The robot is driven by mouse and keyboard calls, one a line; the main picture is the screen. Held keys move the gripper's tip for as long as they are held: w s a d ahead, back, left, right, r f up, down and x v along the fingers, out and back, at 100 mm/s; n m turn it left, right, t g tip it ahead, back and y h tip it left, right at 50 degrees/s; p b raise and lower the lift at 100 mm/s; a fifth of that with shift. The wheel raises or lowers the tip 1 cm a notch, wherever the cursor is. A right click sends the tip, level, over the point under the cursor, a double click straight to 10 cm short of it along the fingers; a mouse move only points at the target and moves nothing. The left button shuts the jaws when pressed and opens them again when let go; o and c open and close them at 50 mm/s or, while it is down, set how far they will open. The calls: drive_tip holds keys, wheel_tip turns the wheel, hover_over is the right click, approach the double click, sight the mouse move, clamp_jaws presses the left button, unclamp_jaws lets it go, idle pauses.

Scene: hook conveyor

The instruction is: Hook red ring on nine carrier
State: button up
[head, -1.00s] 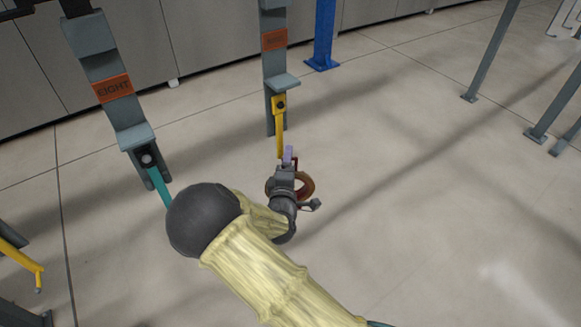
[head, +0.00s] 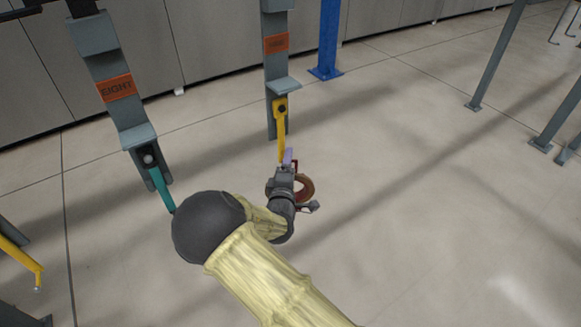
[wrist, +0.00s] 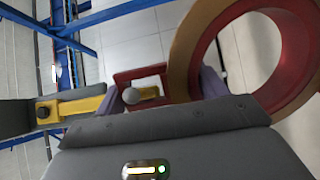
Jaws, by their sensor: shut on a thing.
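The nine carrier (head: 276,75) hangs at the centre of the head view, its orange label (head: 276,43) too blurred to read surely. Its yellow hook (head: 281,130) reaches down beside my gripper (head: 288,158). The red ring (head: 304,187), brownish gold on one face, is below the fingertips. In the wrist view my lavender fingers are shut on the ring's square red loop (wrist: 122,76); the round ring (wrist: 190,50) is at right. The yellow hook (wrist: 80,106) enters from the left. A rounded tip (wrist: 140,95) shows in the loop's opening; whether it passes through, I cannot tell.
The carrier labelled EIGHT (head: 118,87) with a teal hook (head: 162,189) hangs left, close to my arm's elbow. A blue post (head: 327,40) stands behind. Another yellow hook (head: 22,254) is at far left. The floor at right is open up to grey legs (head: 497,55).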

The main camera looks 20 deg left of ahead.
drive_tip(key=shift+s+a+f+y, duration=0.15)
drive_tip(key=shift+a+f+y, duration=0.15)
drive_tip(key=shift+a+f, duration=0.15)
drive_tip(key=o, duration=1.9)
drive_tip(key=shift+a, duration=0.1)
drive_tip(key=shift+c, duration=0.2)
drive_tip(key=shift+o, duration=1.3)
drive_tip(key=shift+w+a+f, duration=0.15)
drive_tip(key=shift+w+a, duration=0.05)
drive_tip(key=shift+w, duration=0.1)
drive_tip(key=shift+d+r, duration=0.1)
drive_tip(key=shift+r, duration=0.15)
drive_tip(key=shift+w+r, duration=0.1)
drive_tip(key=shift+s+f, duration=0.2)
drive_tip(key=shift+s, duration=0.25)
drive_tip(key=s+d+b, duration=0.1)
drive_tip(key=s+b, duration=0.1)
drive_tip(key=s, duration=0.6)
drive_tip(key=s+d+b, duration=0.2)
drive_tip(key=s+b, duration=0.1)
drive_tip(key=s, duration=0.5)
drive_tip(key=shift+d, duration=0.25)
